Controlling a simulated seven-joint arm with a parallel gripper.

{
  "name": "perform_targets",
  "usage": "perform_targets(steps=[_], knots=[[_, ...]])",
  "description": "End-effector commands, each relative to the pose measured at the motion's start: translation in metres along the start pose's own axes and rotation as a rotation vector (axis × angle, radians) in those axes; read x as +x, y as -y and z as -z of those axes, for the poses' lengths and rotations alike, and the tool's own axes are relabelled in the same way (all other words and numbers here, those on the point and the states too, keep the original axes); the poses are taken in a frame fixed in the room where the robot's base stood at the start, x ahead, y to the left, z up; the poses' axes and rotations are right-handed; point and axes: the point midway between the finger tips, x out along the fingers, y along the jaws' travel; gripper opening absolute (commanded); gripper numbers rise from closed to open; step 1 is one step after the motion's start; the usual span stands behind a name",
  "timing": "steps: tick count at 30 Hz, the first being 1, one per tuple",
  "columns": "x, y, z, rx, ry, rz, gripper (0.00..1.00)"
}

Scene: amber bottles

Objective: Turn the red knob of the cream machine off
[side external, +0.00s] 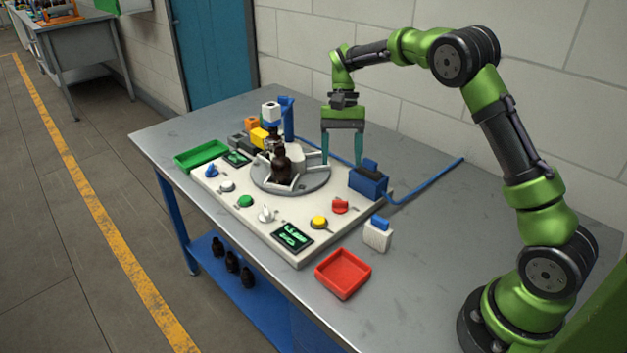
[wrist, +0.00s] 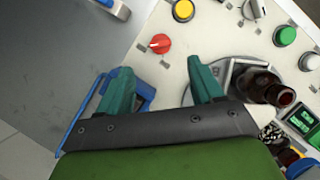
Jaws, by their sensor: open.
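The cream machine (side external: 228,206) stands on the grey workbench. Its red knob (side external: 340,206) sits on the panel near the right edge, beside a yellow button (side external: 319,222). In the wrist view the red knob (wrist: 159,44) lies beyond the fingertips, apart from them, with a white pointer mark at its left end. My gripper (side external: 342,164) is open and empty, pointing down above the back right part of the machine. Its two teal fingers also show in the wrist view (wrist: 164,80).
A dark bottle (side external: 281,168) stands on the round turntable (side external: 313,184). A blue box (side external: 368,182) with a blue cable is close to my gripper. A red tray (side external: 343,274) and a green tray (side external: 202,155) lie on the bench. The bench's right side is mostly clear.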

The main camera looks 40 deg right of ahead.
Motion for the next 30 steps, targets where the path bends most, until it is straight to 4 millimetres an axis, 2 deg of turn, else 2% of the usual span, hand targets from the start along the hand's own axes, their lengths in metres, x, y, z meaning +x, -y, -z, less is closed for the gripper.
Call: perform_targets(steps=[1, 6, 12, 25, 28, 30], knots=[[-0.014, 0.000, 0.001, 0.000, -0.004, 0.003, 0.66], [-0.048, 0.000, 0.001, 0.001, -0.005, 0.003, 0.66], [-0.067, 0.000, 0.001, -0.001, -0.001, 0.000, 0.66], [-0.071, 0.000, 0.000, 0.002, 0.000, 0.000, 0.66], [-0.071, -0.001, 0.005, -0.003, -0.026, -0.005, 0.66], [-0.062, -0.004, 0.012, -0.013, -0.043, -0.017, 0.66]])
